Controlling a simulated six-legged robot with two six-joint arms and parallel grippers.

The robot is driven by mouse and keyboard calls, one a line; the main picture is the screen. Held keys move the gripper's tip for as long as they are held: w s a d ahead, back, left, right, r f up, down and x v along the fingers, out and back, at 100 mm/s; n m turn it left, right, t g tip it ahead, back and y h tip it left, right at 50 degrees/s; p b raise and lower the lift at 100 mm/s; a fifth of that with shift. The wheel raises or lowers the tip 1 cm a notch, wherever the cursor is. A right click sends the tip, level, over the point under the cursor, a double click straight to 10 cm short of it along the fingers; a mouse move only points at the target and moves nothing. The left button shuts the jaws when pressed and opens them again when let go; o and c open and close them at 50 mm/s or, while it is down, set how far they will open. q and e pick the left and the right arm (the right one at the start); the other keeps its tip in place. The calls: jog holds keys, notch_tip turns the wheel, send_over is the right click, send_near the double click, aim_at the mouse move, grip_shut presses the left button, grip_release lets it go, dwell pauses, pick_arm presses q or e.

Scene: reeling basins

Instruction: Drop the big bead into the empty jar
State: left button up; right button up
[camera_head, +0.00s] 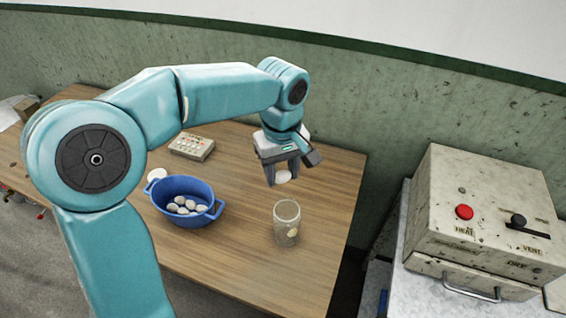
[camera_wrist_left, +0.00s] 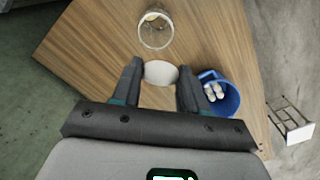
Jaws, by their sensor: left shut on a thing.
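My left gripper (camera_head: 282,179) is shut on a white rounded object, which I take to be the big bead (camera_head: 284,176). It holds it above the table, behind the jar in the head view. In the left wrist view the bead (camera_wrist_left: 160,72) sits between the two fingertips. The clear glass jar (camera_head: 287,213) stands upright and open on the table, below and in front of the gripper. A small pale yellowish patch shows low in it; I cannot tell whether it is inside or on the glass. The jar (camera_wrist_left: 155,32) appears just beyond the fingertips in the wrist view. My right gripper is out of view.
A blue two-handled basin (camera_head: 183,187) with several white oval pieces stands left of the jar. A beige button box (camera_head: 192,147) sits farther back. A worn machine (camera_head: 490,213) stands at the right, beyond the wooden table (camera_head: 235,245).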

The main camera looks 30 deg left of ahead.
aim_at(279, 183)
pick_arm(q)
jog(key=shift+r+p, duration=0.3)
jog(key=shift+r, duration=0.45)
jog(key=shift+s+a+r, duration=0.1)
jog(key=shift+a+r, duration=0.05)
jog(key=shift+s+a, duration=0.1)
jog(key=shift+a, duration=0.05)
notch_tip(279, 183, down, 6)
jog(key=b, duration=0.4)
jog(key=shift+r, duration=0.15)
jog(key=shift+f+b, duration=0.2)
jog(key=shift+b, duration=0.15)
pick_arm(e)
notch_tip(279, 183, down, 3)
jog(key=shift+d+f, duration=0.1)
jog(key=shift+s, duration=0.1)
